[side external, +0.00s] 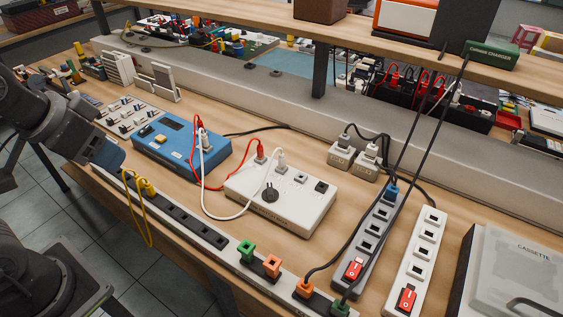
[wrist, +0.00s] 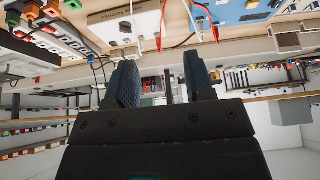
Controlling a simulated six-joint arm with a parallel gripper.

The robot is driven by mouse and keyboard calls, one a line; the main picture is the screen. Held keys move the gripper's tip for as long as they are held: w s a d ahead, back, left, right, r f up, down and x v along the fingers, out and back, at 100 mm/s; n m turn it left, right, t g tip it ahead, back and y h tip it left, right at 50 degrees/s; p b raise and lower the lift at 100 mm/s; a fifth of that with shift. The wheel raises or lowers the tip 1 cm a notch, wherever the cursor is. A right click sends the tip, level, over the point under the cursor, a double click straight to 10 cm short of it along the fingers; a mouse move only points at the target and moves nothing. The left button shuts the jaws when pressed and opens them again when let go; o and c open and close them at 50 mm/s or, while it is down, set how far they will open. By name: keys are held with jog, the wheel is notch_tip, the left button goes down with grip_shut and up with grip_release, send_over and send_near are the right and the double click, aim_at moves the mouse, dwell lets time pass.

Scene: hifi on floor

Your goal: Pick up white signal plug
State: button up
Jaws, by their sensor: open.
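One white plug (side external: 281,162) stands upright in the white box (side external: 285,205), next to a red plug (side external: 260,150). A white cable (side external: 203,178) loops between it and another white plug (side external: 203,138) on the blue box (side external: 178,142). I cannot tell which is the signal plug. My gripper (side external: 108,156) is left of the blue box, apart from the plugs, with its fingers empty. In the wrist view my gripper (wrist: 165,82) has its blue fingers spread. The white box (wrist: 95,18) and blue box (wrist: 235,12) show upside down there.
A long strip (side external: 195,232) with yellow, green and orange plugs runs along the bench's front edge. Two power strips (side external: 368,240) (side external: 413,262) and a cassette unit (side external: 515,275) stand right. Grey adapters (side external: 342,152) sit behind the white box. A shelf (side external: 400,50) overhangs the back.

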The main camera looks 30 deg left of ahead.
jog(key=w+d+r+m+g, duration=0.15)
jog(key=w+r+m, duration=0.25)
jog(key=w, duration=0.5)
jog(key=m+g, duration=0.4)
jog(key=m, duration=1)
send_over(282, 157)
notch_tip(282, 157, down, 12)
notch_tip(282, 157, down, 14)
jog(key=shift+a+r, duration=0.1)
jog(key=shift+r, duration=0.05)
jog(key=shift+c, duration=0.5)
grip_shut()
